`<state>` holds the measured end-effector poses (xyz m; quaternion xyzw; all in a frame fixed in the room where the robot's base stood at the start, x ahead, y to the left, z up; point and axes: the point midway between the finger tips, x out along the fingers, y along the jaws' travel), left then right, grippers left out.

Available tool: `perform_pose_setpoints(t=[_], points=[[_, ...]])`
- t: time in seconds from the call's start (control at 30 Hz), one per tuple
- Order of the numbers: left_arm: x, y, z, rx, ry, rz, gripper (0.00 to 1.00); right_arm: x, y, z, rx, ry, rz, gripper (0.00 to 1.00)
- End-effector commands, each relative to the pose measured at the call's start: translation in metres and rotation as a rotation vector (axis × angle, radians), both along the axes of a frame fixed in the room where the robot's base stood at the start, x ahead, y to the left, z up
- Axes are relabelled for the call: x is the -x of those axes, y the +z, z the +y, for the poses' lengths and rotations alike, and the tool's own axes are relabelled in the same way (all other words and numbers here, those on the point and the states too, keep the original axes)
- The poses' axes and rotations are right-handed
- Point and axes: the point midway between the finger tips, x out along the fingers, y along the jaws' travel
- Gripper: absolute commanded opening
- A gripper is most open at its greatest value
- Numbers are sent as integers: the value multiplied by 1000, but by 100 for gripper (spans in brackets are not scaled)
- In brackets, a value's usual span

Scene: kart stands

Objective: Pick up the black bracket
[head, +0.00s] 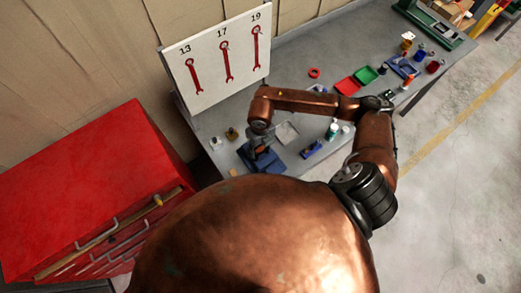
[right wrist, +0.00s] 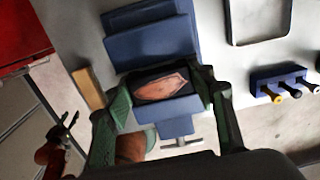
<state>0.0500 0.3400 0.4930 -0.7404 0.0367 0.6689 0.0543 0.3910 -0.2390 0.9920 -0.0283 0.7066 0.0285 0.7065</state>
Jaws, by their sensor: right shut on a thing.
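The black bracket (right wrist: 160,84) is a dark piece with a copper-coloured patch on its face, at the blue vise (right wrist: 160,45) in the right wrist view. My right gripper (right wrist: 168,88) has its green fingers on either side of it and is shut on it. In the head view the right gripper (head: 262,152) points down over the blue vise (head: 268,165) and hides the bracket. I cannot tell whether the bracket still touches the vise. My left gripper (right wrist: 66,124) shows small at the lower left of the right wrist view, its fingers apart and empty.
A red tool cabinet (head: 95,185) stands left of the grey bench (head: 315,55). A wrench board (head: 215,60) stands at the back. Red (head: 348,86) and green (head: 366,75) trays lie farther along. A blue holder with screwdrivers (right wrist: 282,85) lies right of the vise.

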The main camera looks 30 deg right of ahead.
Motion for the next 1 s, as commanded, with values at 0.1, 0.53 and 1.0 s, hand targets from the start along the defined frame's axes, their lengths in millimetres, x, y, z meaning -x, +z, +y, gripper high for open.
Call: perform_pose_setpoints(t=[0.1,0.53,1.0], points=[[0,0,0,0,0,0,40,0,0,0,1,0,0,21],[0,-1,0,0,0,1,40,-1,4,0,0,0,-3,12],[2,-20,0,0,0,3,40,-1,82,0,0,1,-5,12]])
